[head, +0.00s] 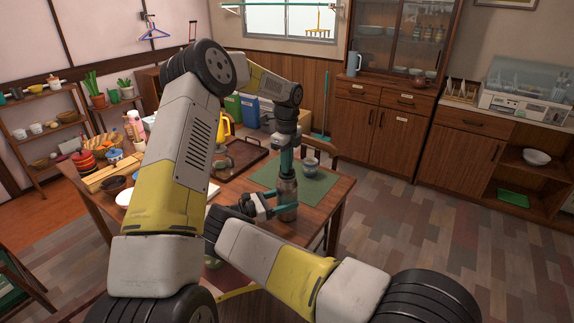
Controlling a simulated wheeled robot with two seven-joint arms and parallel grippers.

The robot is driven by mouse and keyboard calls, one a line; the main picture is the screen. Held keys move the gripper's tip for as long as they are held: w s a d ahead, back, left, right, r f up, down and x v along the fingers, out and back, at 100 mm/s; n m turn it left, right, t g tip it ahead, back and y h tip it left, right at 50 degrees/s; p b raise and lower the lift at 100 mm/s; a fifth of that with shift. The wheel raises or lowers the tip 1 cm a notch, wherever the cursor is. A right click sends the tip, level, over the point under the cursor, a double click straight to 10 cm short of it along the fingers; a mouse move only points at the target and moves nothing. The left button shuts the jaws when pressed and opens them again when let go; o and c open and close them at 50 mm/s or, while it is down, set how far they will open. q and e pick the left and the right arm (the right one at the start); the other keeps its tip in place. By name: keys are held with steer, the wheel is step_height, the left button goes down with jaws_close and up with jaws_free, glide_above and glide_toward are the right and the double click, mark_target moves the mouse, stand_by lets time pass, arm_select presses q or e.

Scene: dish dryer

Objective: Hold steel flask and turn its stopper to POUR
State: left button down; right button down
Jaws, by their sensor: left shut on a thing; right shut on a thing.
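The steel flask (288,188) stands upright on the wooden table, at the left edge of the green mat (320,190). My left gripper (286,162) comes down from above and is shut at the flask's top, on the stopper, which its fingers mostly hide. My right gripper (285,208) reaches in low from the left side and is shut on the lower part of the flask's body. The stopper's markings and turn position cannot be made out.
A grey cup (311,166) stands on the mat, close to the right of the flask. Bowls and a basket (105,141) crowd the table's left side, partly behind my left arm.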

arm_select(q)
steer(key=shift+n, duration=0.3)
steer(key=n, duration=1.2)
steer(key=shift+r+n, duration=0.1)
steer(key=shift+n, duration=0.2)
arm_select(e)
steer(key=shift+a, duration=0.1)
arm_select(q)
steer(key=n, duration=1)
steer(key=shift+n, duration=0.4)
steer(key=shift+w, duration=0.1)
steer(key=c, duration=1.5)
jaws_free()
